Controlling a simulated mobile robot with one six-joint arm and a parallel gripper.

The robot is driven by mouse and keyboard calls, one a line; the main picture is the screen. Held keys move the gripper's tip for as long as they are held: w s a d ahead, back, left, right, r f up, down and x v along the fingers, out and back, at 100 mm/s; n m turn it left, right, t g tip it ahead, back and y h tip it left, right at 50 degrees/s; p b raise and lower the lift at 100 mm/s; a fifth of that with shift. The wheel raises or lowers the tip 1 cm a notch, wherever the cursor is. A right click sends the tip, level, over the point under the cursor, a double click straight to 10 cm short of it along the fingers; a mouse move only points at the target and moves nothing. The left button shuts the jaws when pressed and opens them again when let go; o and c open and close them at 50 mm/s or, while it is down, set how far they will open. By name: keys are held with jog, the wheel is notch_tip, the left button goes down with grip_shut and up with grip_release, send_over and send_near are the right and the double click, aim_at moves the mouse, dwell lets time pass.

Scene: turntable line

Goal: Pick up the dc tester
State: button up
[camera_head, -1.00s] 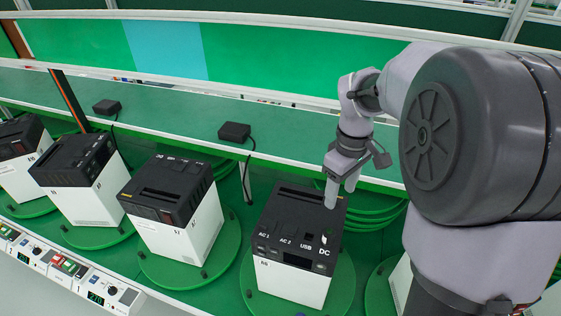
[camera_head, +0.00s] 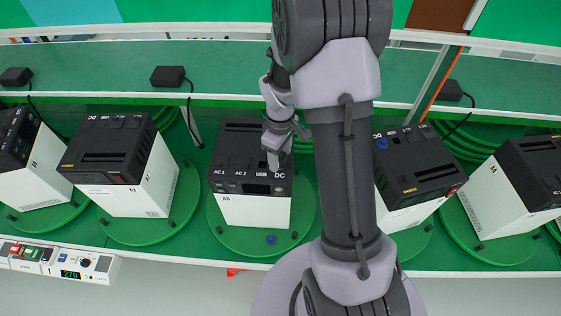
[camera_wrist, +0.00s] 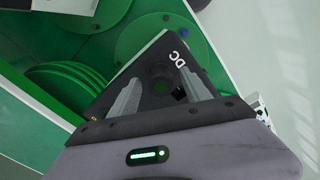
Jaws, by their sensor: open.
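The black-topped box (camera_head: 241,148) with a white front stands on a green turntable (camera_head: 224,240). Its top is marked AC 1, AC 2, USB and DC. My gripper (camera_head: 273,165) is over the DC corner of the box. I cannot tell whether that fitting is the dc tester or a socket. I see no clear gap or contact between fingers and box.
Similar boxes stand on both sides. A shelf (camera_head: 120,58) with black adapters (camera_head: 166,76) runs behind.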

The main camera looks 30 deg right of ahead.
jog(key=shift+s+a+r, duration=0.1)
jog(key=shift+s, duration=0.05)
jog(key=c, duration=0.5)
grip_shut()
